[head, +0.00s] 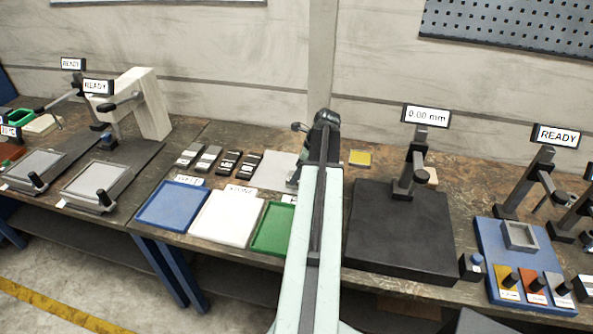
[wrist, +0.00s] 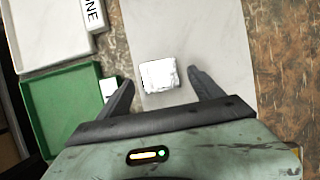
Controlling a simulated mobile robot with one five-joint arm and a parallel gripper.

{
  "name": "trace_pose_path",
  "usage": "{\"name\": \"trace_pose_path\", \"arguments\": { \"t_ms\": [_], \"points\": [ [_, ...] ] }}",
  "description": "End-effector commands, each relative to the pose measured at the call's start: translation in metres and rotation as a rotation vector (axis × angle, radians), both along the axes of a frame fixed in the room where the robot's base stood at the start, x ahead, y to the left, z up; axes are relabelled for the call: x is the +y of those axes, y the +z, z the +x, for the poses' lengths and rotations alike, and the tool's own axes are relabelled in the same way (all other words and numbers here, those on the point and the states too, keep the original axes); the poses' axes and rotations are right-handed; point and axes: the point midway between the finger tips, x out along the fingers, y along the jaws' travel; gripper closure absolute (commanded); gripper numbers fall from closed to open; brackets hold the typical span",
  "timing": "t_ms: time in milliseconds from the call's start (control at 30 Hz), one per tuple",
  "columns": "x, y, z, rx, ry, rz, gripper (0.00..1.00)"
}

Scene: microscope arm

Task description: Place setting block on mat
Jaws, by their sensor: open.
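A small bright white-silver block (wrist: 160,75), which looks like the setting block, sits over the pale grey mat (wrist: 205,35) in the wrist view. My gripper (wrist: 160,76) is open, with one dark finger on each side of the block and a gap showing on both sides. The block appears to rest on the mat. In the head view the pale grey mat (head: 272,168) lies left of my arm. The block cannot be made out there, and my arm hides the mat's right side and most of the gripper.
A green tray (head: 270,228), a white tray (head: 226,218) and a blue tray (head: 172,206) lie left of my arm. Several small dark and grey pieces (head: 229,162) lie behind them. A black plate (head: 400,235) with a gauge stand reading 0.00 mm is on the right.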

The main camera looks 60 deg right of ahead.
Motion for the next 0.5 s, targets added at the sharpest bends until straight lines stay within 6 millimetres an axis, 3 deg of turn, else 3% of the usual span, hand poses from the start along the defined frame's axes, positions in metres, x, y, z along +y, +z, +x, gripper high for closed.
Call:
{"name": "trace_pose_path", "arguments": {
  "t_ms": [33, 300, 500],
  "points": [
    [-0.001, 0.020, -0.004, 0.000, -0.001, 0.000, 0.24],
    [-0.008, 0.078, -0.027, 0.000, -0.002, 0.001, 0.24],
    [-0.012, 0.093, -0.036, 0.000, -0.001, 0.000, 0.24]
  ]
}}
